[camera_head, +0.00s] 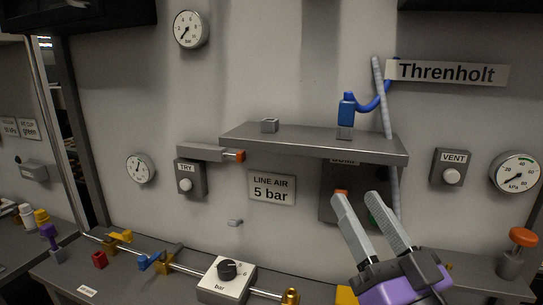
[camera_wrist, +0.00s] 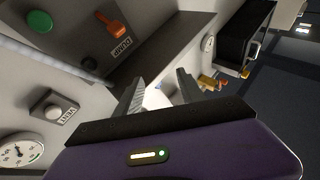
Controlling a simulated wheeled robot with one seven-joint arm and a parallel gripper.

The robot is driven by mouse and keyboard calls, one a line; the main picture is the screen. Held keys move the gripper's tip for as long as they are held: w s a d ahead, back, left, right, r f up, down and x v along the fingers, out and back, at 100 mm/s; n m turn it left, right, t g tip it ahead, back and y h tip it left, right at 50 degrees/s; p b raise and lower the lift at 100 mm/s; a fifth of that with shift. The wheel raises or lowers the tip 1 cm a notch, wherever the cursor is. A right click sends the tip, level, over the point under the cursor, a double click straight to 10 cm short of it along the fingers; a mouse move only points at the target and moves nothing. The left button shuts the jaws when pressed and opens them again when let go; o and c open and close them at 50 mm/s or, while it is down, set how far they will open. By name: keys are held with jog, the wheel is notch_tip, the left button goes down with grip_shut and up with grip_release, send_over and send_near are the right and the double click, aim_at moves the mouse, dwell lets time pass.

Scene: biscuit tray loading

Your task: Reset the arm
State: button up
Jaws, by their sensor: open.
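My gripper (camera_head: 372,222) is purple and black with two grey ribbed fingers. It is raised in front of the panel at the lower right of the head view. The fingers stand apart with nothing between them. In the wrist view the gripper (camera_wrist: 160,92) also shows its two fingers spread and empty. In the head view it partly hides the dark box labelled DUMP (camera_head: 330,200) below the shelf. The wrist view shows that box with a green button (camera_wrist: 39,22) and an orange-red lever (camera_wrist: 112,24).
A grey shelf (camera_head: 300,141) juts from the wall, carrying a blue fitting (camera_head: 346,108) with a hose. A VENT button box (camera_head: 450,167) and a gauge (camera_head: 515,173) are at the right. The bench below holds a white bar regulator (camera_head: 226,280), a pipe with coloured valves and an orange-topped knob (camera_head: 522,238).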

jog(key=s+d+f+m+h, duration=0.4)
jog(key=s+f+h, duration=0.1)
jog(key=f, duration=0.2)
jog(key=s+d+f+m+h, duration=0.3)
jog(key=s+f+h, duration=0.2)
jog(key=s+f, duration=0.15)
jog(key=s+f+n+g+y, duration=0.1)
jog(key=s+f+n+g, duration=0.1)
jog(key=s+f, duration=0.6)
jog(key=s+f+n+g+y, duration=0.2)
jog(key=s+f+g, duration=0.3)
jog(key=s+f, duration=0.4)
jog(key=s+n, duration=0.1)
jog(key=s, duration=0.5)
jog(key=shift+s+n, duration=0.15)
jog(key=shift+n, duration=0.15)
jog(key=shift+d+f, duration=0.1)
